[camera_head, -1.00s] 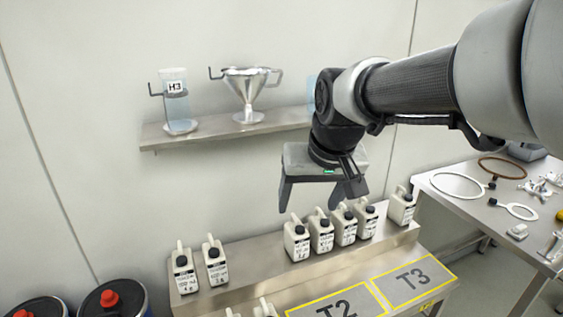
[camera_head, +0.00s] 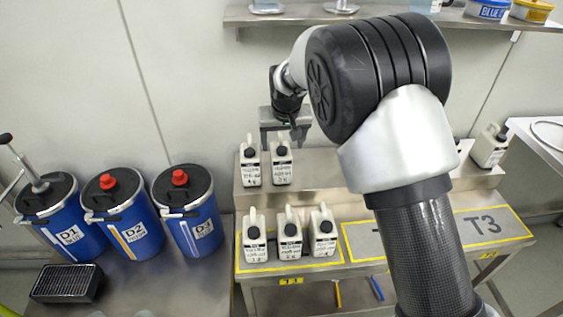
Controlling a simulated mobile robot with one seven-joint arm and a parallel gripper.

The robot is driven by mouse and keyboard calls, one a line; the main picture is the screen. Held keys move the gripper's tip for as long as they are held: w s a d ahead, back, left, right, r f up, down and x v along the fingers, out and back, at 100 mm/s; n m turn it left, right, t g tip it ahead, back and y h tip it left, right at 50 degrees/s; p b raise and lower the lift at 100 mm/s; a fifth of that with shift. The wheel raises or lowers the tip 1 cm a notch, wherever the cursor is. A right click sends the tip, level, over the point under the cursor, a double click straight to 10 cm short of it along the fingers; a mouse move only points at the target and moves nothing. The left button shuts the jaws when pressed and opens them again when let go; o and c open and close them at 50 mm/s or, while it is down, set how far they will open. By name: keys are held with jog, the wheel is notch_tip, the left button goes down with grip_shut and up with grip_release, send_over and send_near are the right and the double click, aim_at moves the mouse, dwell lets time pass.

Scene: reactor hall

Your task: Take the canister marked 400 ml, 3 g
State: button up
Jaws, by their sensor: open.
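White canisters with black caps and small printed labels stand on a two-level metal stand. Two stand on the upper level at left, a left one (camera_head: 250,167) and a right one (camera_head: 281,167). Three stand on the lower level: left (camera_head: 254,240), middle (camera_head: 289,237) and right (camera_head: 322,236). Another canister (camera_head: 489,149) stands at the upper level's right end. The label print is too small to read surely, so I cannot tell which is 400 ml, 3 g. My gripper (camera_head: 283,138) is open and empty, pointing down by the tops of the upper-left pair. My arm hides the upper level's middle.
Blue drums D1 (camera_head: 65,222), D2 (camera_head: 124,214) and D3 (camera_head: 189,212) stand left of the stand, with a black box (camera_head: 67,283) in front. A wall shelf (camera_head: 290,17) runs above. The marked area T3 (camera_head: 498,225) looks clear at right.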

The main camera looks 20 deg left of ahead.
jog(key=x, duration=0.9)
jog(key=shift+w+a+f+b, duration=0.2)
jog(key=shift+w+f+b, duration=0.05)
jog(key=shift+w+b, duration=0.05)
jog(key=shift+r, duration=0.1)
jog(key=c, duration=1.5)
